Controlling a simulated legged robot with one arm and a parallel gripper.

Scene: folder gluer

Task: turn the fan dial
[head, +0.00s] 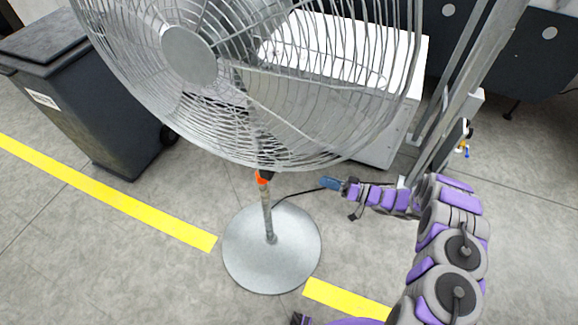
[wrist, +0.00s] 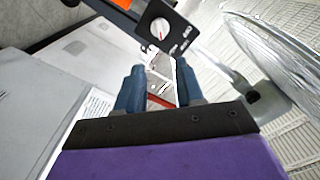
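A large metal pedestal fan (head: 188,55) with a wire cage fills the top of the head view. It stands on a pole with a round grey base (head: 271,250). The fan dial (wrist: 160,27) is a pale round knob with a red mark on a black panel, near the top of the wrist view. The dial is not visible in the head view. My gripper (head: 328,183) is right of the pole, below the cage. In the wrist view its blue fingers (wrist: 160,76) are apart with nothing held between them. The dial appears beyond the fingertips, apart from them.
A dark wheeled bin (head: 85,100) stands at left. A white-topped machine (head: 345,50) is behind the fan, with metal posts (head: 455,95) at right. A yellow floor line (head: 110,195) passes the base. A cable (head: 298,194) runs near the pole. Bare floor lies around the base.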

